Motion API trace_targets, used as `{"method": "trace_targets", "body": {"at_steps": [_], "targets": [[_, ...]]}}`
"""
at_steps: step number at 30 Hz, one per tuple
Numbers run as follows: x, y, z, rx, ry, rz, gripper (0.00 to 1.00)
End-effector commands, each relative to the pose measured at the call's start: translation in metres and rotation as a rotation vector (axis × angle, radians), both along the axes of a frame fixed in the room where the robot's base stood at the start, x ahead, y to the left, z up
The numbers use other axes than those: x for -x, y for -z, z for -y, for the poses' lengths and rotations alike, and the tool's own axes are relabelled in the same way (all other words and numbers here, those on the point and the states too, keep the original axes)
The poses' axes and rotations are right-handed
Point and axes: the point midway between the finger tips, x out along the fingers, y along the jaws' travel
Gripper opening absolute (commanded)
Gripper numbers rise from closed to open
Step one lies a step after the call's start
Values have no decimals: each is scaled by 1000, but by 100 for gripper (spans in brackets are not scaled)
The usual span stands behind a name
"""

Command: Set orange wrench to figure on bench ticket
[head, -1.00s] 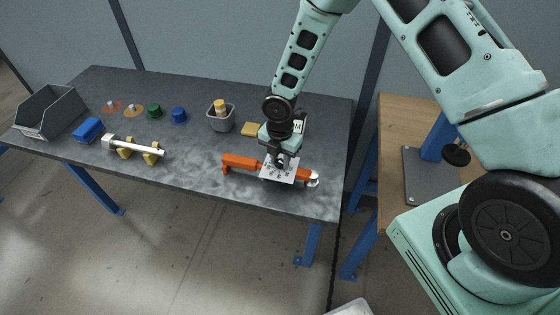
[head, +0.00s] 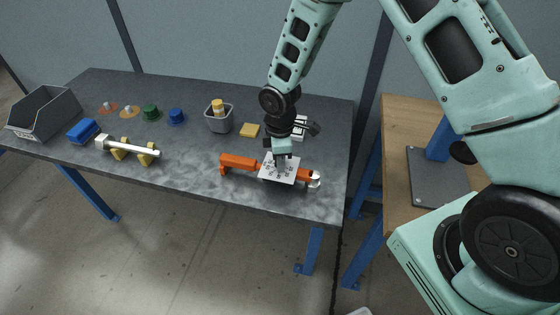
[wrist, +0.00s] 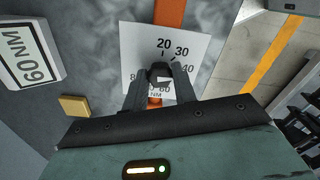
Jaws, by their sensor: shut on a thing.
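The orange wrench (head: 238,162) lies along the front right of the bench, its silver head at the right end. A white square dial plate (head: 293,162) with black figures sits on it. In the wrist view the dial plate (wrist: 135,44) shows 20, 30, 40 and 60 around its centre, with NM below; some figures are covered. My gripper (head: 279,158) points down at the dial's centre. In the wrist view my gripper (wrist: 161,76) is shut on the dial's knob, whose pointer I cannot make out. The bench ticket (wrist: 25,55) reads 60 NM.
A yellow block (head: 249,130) and a grey cup (head: 219,122) stand behind the wrench. A white-handled tool (head: 128,143) rests on yellow stands to the left. Coloured caps, a blue block (head: 83,130) and a grey bin (head: 43,112) are farther left. A wooden table (head: 400,125) stands right.

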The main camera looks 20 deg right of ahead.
Motion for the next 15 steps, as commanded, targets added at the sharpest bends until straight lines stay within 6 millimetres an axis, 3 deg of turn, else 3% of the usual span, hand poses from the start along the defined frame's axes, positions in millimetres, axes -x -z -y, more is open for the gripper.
{"method": "trace_targets", "body": {"at_steps": [15], "targets": [[0, 1, -1, 0, 488, 2, 4]]}}
